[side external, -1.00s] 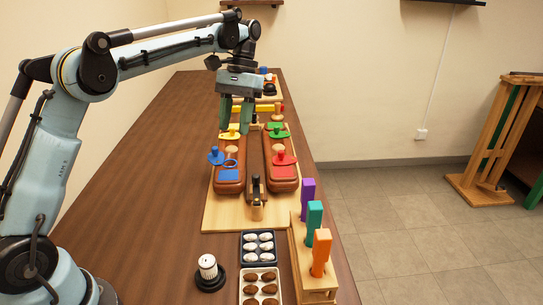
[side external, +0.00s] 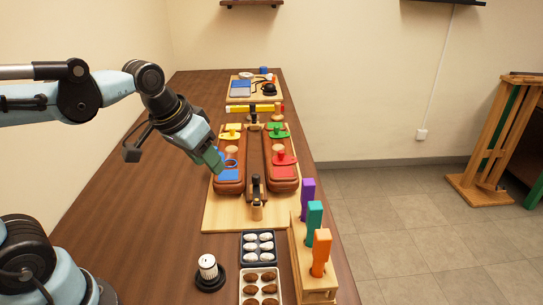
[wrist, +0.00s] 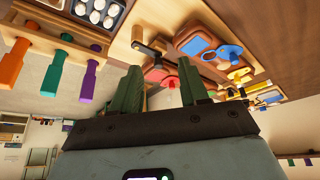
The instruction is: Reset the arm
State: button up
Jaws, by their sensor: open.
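The wooden board (side external: 232,218) carries two long brown pads. The left pad (side external: 229,188) has a blue patch and a blue ring, with a yellow knobbed piece (side external: 230,133) at its far end. The right pad (side external: 285,184) has a red knobbed piece (side external: 283,159) and a green one (side external: 278,131). My fingers cover the blue knobbed piece's spot in the side view.
A wooden rack (side external: 318,288) with purple, teal and orange handles stands at the right table edge. Two trays, one of white pieces (side external: 258,262), sit nearby. A white ribbed knob on a black base (side external: 208,272) stands in front.

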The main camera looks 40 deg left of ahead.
jog(key=f, duration=0.1)
jog(key=s+t, duration=0.1)
jog(key=s+f, duration=0.1)
jog(key=shift+s+d+f+m+t, duration=0.25)
jog(key=shift+d+f+m+t, duration=0.05)
jog(key=shift+f, duration=0.05)
jog(key=shift+o, duration=0.8)
jog(key=shift+s+f, duration=0.1)
jog(key=shift+f, duration=0.05)
jog(key=shift+o, duration=1.1)
jog(key=shift+d, duration=0.2)
jog(key=o, duration=0.7)
jog(key=w+d+r+m, duration=0.1)
jog(key=m, duration=0.1)
jog(key=w+d+r+m, duration=0.1)
jog(key=d+r+m, duration=0.1)
jog(key=d+r+m+g, duration=0.1)
jog(key=m, duration=0.1)
jog(key=shift+w+d+r+h, duration=0.25)
jog(key=shift+w+d+h, duration=0.05)
jog(key=shift+w+h, duration=0.1)
notch_tip(320, 180, up, 8)
jog(key=m+g, duration=0.6)
jog(key=m, duration=1.5)
send_over(324, 234)
jog(key=shift+y, duration=0.4)
notch_tip(324, 234, down, 10)
jog(key=shift+r, duration=0.15)
